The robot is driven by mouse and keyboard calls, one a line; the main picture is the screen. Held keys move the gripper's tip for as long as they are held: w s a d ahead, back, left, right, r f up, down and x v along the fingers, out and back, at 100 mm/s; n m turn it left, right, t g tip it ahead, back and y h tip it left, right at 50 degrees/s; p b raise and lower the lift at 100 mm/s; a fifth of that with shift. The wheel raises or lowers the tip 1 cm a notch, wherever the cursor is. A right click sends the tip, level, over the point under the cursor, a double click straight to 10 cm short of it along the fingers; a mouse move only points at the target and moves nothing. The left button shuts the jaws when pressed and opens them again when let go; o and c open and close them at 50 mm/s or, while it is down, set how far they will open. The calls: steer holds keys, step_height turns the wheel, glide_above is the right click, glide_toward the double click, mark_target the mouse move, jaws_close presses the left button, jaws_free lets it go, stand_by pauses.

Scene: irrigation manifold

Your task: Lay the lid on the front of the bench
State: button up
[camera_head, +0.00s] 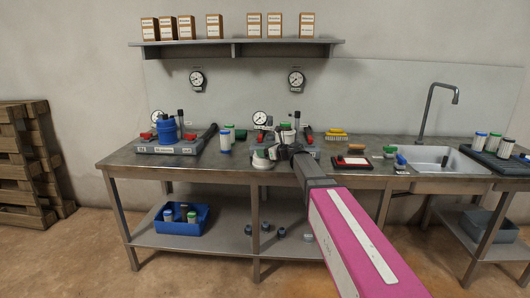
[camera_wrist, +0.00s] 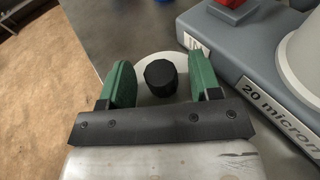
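The lid is a pale round disc (camera_wrist: 152,60) with a black knob (camera_wrist: 160,78) in the wrist view. Gaps show between each finger and the knob. The lid appears to lie flat on the metal bench (camera_head: 225,170); its underside is hidden.
The grey station base (camera_wrist: 235,60) marked "20 micron" stands close right of the lid. A left station with a blue housing (camera_head: 167,131) stands further along. A sink (camera_head: 435,160) is at right. Bare floor lies beyond the front edge.

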steer(key=shift+r, duration=0.15)
steer(key=v, duration=1.2)
